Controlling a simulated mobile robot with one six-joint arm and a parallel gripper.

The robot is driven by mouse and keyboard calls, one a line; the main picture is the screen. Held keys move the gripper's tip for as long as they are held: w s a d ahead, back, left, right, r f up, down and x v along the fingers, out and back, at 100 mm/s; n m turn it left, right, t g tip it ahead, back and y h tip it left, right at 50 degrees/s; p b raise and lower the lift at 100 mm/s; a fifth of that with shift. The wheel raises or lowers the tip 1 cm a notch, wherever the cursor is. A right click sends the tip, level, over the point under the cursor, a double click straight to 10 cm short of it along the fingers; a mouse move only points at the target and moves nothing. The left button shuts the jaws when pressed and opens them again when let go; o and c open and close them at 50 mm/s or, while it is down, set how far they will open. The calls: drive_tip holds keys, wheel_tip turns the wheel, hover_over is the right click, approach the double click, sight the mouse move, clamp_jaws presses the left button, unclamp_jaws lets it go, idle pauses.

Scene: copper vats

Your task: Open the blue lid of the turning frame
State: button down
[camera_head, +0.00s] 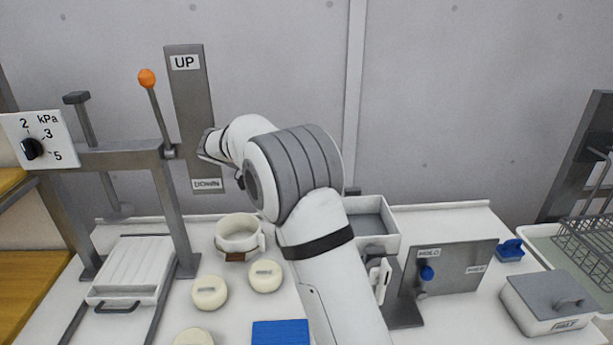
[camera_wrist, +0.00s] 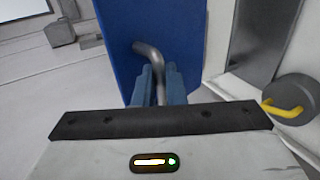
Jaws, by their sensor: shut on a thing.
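The blue lid (camera_wrist: 180,22) fills the upper middle of the wrist view as a flat blue panel. A bent grey metal handle (camera_wrist: 148,50) stands out from its face. My gripper (camera_wrist: 161,78) is shut on this handle, with its two blue-grey fingers on either side of it. The lid's lower edge and its hinge are hidden or out of view, so how far it is open cannot be told. The head view does not clearly show my gripper, the lid or the turning frame.
In the head view, a lever frame with an orange knob (camera_head: 147,78) stands at left. Cream rounds, a white ring mould (camera_head: 239,235) and a flat blue thing (camera_head: 280,333) lie on the bench. A grey panel (camera_head: 455,268) and lidded box (camera_head: 548,300) stand right.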

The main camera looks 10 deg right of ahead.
drive_tip(key=shift+a+f, duration=0.35)
drive_tip(key=shift+f, duration=0.45)
drive_tip(key=c, duration=1.5)
unclamp_jaws()
drive_tip(key=shift+w+a, duration=0.1)
drive_tip(key=shift+w, duration=0.05)
drive_tip(key=shift+w+r, duration=0.1)
drive_tip(key=shift+r, duration=0.1)
drive_tip(key=v, duration=0.7)
drive_tip(key=shift+a+b, duration=0.35)
drive_tip(key=shift+b, duration=0.05)
